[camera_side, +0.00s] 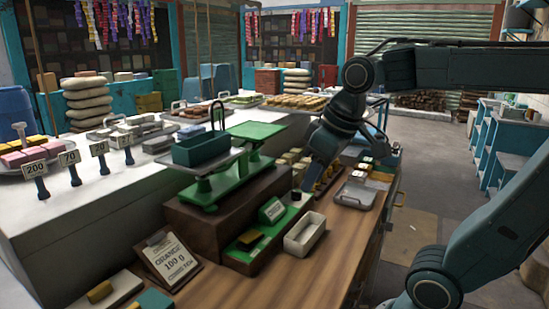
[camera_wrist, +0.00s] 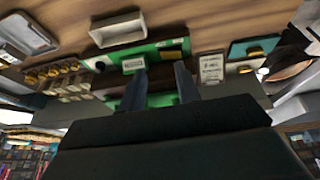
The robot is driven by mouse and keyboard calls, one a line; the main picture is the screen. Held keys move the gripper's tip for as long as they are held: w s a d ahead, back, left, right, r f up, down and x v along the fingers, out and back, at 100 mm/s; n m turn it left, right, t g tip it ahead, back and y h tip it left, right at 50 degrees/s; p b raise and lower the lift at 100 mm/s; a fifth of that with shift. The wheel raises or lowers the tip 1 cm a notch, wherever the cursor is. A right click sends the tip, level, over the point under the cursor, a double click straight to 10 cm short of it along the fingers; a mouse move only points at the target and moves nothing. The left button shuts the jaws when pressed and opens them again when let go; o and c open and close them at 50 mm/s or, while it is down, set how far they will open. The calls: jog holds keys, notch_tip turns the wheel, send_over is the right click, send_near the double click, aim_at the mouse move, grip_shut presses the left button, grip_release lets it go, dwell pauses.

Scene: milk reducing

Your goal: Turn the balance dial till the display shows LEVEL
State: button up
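A green-topped box (camera_side: 241,256) stands in front of the scale in the side view. On it a small pale display (camera_side: 271,210) faces forward; its text is too small to read. A small dark round knob (camera_side: 297,195), likely the balance dial, sits right of the display; it also shows in the wrist view (camera_wrist: 100,65). A green balance scale (camera_side: 215,188) stands on a brown block behind, with a teal tray on its left pan. My gripper (camera_side: 304,185) points down close to the knob; I cannot tell if it touches. In the wrist view its two fingers are apart with nothing seen between them.
A white open tray (camera_side: 305,234) lies right of the box. A clipboard sign (camera_side: 168,260) stands at the front left. Yellow-topped small items (camera_side: 325,168) sit behind my gripper. A grey tray (camera_side: 356,194) lies to the right. Some wooden counter at the front is clear.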

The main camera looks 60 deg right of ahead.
jog(key=w+d+r+g, duration=0.1)
jog(key=w+d+g, duration=0.1)
jog(key=w+d, duration=0.45)
jog(key=g, duration=0.2)
send_over(294, 191)
notch_tip(294, 191, down, 5)
jog(key=shift+d+r+y, duration=0.1)
jog(key=shift+y, duration=0.2)
jog(key=shift+f, duration=6.9)
jog(key=shift+c, duration=0.4)
grip_shut()
